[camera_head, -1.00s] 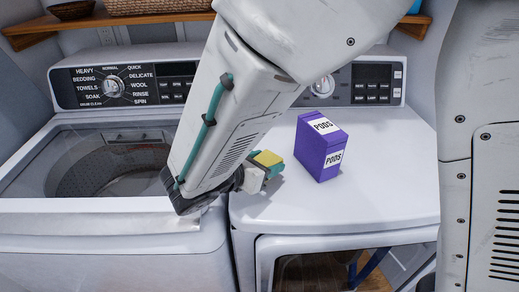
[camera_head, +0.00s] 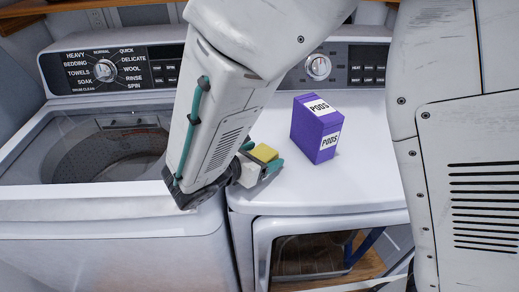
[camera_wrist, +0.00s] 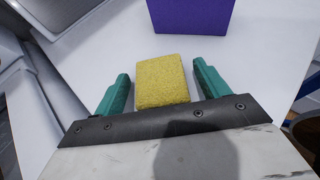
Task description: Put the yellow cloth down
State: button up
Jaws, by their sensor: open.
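The yellow cloth (camera_wrist: 162,82) is a small folded block in the wrist view, between the two teal fingers of my gripper (camera_wrist: 162,88). A gap shows on each side of it, so the fingers are apart from it. In the head view the yellow cloth (camera_head: 264,153) is at the left part of the dryer top (camera_head: 300,190), beside the teal fingertips of my gripper (camera_head: 262,163). It appears to rest on the white top, though its underside is hidden. My gripper is open.
A purple pods box (camera_head: 317,128) stands on the dryer top just beyond the cloth; it also shows in the wrist view (camera_wrist: 190,14). The washer (camera_head: 100,150) with its open tub is to the left. The dryer top's right side is clear.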

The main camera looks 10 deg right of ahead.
jog(key=v, duration=1.1)
jog(key=shift+s+a+r, duration=0.15)
jog(key=shift+s+r, duration=0.1)
jog(key=shift+r, duration=0.05)
jog(key=shift+d+r, duration=0.25)
jog(key=shift+d, duration=0.05)
jog(key=s+d+r+m+g+y, duration=0.1)
jog(key=d+r+m+g, duration=0.25)
jog(key=d+m, duration=0.45)
jog(key=d+r+m+g+y, duration=0.1)
jog(key=d+r+m+g, duration=0.3)
jog(key=d, duration=0.7)
jog(key=s+d+r+m+y, duration=0.1)
jog(key=s+d+m+y, duration=0.7)
jog(key=s+m, duration=0.3)
jog(key=d+m, duration=0.1)
jog(key=m, duration=0.2)
jog(key=shift+d+r+m, duration=0.25)
jog(key=shift+r+m, duration=0.05)
jog(key=shift+r, duration=0.1)
jog(key=shift+o, duration=0.5)
jog(key=shift+s, duration=0.1)
jog(key=shift+a+g, duration=0.1)
jog(key=shift+g, duration=0.15)
